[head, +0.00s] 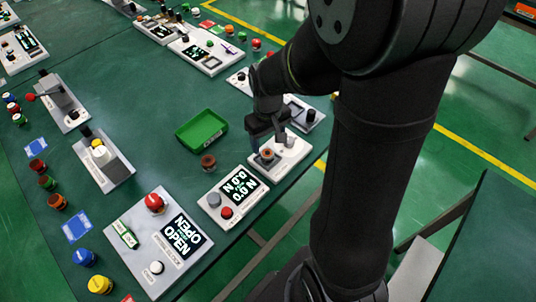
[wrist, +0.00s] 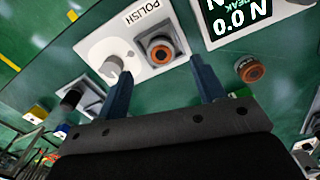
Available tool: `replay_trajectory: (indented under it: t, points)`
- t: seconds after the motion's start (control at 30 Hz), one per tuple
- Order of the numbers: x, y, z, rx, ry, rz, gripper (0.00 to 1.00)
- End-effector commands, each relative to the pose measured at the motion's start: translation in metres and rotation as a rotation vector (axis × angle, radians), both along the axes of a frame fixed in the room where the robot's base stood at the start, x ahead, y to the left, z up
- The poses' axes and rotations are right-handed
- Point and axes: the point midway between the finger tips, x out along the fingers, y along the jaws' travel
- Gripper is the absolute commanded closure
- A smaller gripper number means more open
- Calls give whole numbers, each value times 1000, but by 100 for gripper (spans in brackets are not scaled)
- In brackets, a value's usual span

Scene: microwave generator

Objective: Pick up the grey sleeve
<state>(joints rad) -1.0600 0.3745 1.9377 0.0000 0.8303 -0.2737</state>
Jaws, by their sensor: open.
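My gripper (head: 268,136) is over the white POLISH station (head: 291,160), its two fingers pointing down. In the wrist view the fingers (wrist: 162,82) stand apart with nothing between them. A short ring-shaped piece with an orange-brown top (wrist: 160,50) sits in a dark grey holder on the station, beyond the fingertips; it also shows in the head view (head: 267,154). I cannot tell whether this is the grey sleeve. A pale grey cylinder (wrist: 111,67) stands beside it on the station, close to the left fingertip. No loose grey sleeve can be made out with certainty.
A brown ring-shaped piece (head: 208,162) stands on the green table near a green tray (head: 202,132). A white gauge box (head: 233,196) reading 0.0 N is next to the station. An OPEN-display box (head: 158,243) is nearer. The table edge runs close on the right.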

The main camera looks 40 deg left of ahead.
Motion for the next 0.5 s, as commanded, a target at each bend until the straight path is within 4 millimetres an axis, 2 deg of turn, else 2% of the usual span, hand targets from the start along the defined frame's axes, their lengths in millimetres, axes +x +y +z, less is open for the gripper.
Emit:
replay_trajectory:
  t: [0.17,0.5]
  points:
    - [0,0,-10,-1,0,0,37]
    - [-1,1,-52,-2,0,0,37]
